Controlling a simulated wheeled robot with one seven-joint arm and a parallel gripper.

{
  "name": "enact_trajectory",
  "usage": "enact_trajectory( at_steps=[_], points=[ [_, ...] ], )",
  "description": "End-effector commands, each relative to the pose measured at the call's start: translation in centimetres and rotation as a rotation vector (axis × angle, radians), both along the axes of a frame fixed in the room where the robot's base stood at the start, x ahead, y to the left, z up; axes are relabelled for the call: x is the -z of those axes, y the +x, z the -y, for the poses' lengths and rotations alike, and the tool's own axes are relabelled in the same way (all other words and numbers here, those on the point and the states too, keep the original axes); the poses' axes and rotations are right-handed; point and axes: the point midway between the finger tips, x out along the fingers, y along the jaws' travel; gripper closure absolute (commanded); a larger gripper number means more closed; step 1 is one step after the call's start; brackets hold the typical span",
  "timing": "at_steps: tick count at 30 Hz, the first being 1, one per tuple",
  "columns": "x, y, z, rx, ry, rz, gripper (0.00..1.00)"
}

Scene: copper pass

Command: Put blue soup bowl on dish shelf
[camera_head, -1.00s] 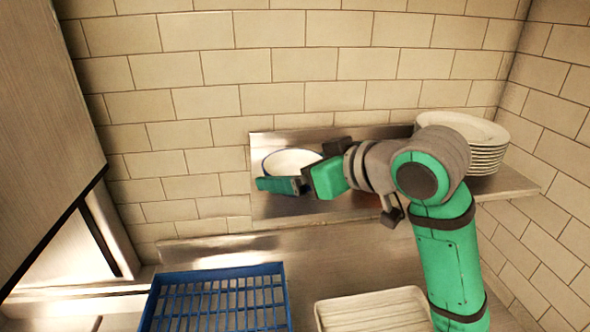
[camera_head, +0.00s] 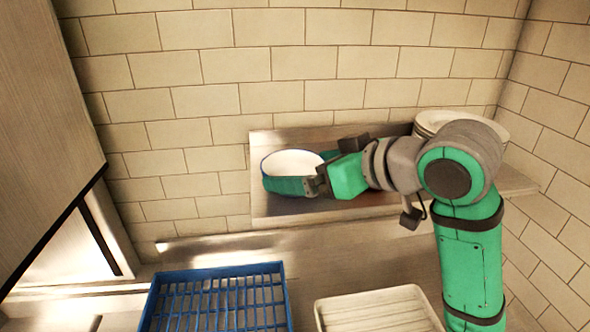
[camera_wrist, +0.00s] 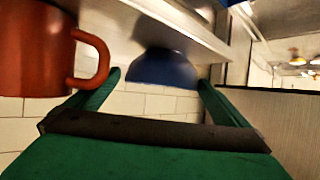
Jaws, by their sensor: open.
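The blue soup bowl (camera_head: 291,163), white inside with a blue rim, sits upright at the left end of the metal dish shelf (camera_head: 262,208). My gripper (camera_head: 297,172) is open, with one green finger in front of the bowl and part of the other visible behind its right side. In the wrist view, which looks upside down, the bowl (camera_wrist: 160,68) stands on the shelf (camera_wrist: 185,22) beyond and between the spread fingertips (camera_wrist: 158,82). I see clear gaps between the bowl and both fingertips there.
A stack of white plates (camera_head: 485,122) stands at the shelf's right end, partly hidden by my arm. A red-brown mug (camera_wrist: 35,50) is close beside one finger. Below are a blue rack (camera_head: 215,268) and a cream ribbed tray (camera_head: 372,310). The tiled wall is behind.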

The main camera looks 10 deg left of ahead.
Motion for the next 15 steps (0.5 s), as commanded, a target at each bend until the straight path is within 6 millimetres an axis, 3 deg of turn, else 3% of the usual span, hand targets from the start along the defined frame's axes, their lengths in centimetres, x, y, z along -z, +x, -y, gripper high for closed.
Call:
enact_trajectory(
  at_steps=[6,15],
  points=[
    [-2.2,-2.3,3.5,0.001,0.001,0.007,0.0],
    [-3.8,-4.1,6.2,-0.001,0.0,0.007,0.0]
  ],
)
